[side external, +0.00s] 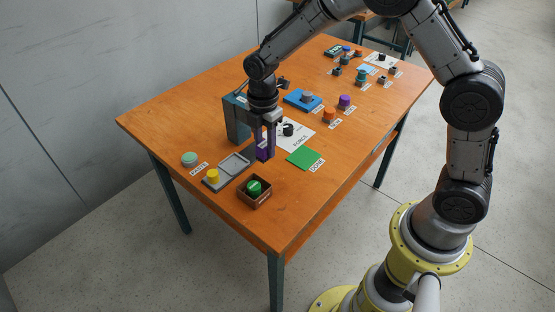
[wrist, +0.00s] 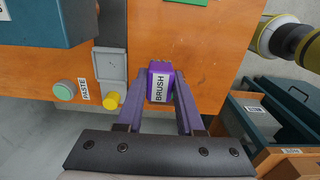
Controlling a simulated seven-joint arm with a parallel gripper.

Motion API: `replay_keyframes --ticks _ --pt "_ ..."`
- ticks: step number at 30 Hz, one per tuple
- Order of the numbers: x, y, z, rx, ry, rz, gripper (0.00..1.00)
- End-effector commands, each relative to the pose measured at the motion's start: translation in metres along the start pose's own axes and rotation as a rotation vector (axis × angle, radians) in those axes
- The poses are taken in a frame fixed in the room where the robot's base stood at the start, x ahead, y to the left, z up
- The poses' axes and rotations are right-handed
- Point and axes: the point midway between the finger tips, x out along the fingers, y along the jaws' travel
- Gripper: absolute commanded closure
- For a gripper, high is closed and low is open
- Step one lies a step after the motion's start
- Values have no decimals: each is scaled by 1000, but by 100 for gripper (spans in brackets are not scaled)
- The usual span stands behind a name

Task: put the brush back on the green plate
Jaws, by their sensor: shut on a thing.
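A purple brush block (wrist: 158,87) with a white BRUSH label sits between the two purple fingers of my gripper (wrist: 160,78) in the wrist view. In the side external view my gripper (side external: 265,146) points straight down and is shut on the brush (side external: 264,155), which is upright, low over or touching the table; I cannot tell which. A flat green square plate (side external: 304,158) lies on the table to the right of the brush, with nothing on it. Its edge also shows at the top of the wrist view (wrist: 187,2).
A grey tray (side external: 236,162) and a yellow cylinder (side external: 213,175) are left of the brush. A brown box (side external: 267,200) holds a green round piece. A blue-grey block (side external: 236,117) stands behind my gripper. A white sheet (side external: 298,137) lies beyond the green plate.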

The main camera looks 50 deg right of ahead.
Motion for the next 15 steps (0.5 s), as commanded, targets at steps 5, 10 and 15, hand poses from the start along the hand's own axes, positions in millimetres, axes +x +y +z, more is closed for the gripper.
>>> replay_keyframes --ticks 5,10,15 --pt "5 -28 8 -67 -11 0 100" --pt "-12 -77 39 -95 -21 5 100" --pt "-29 -125 68 -86 -30 6 100"
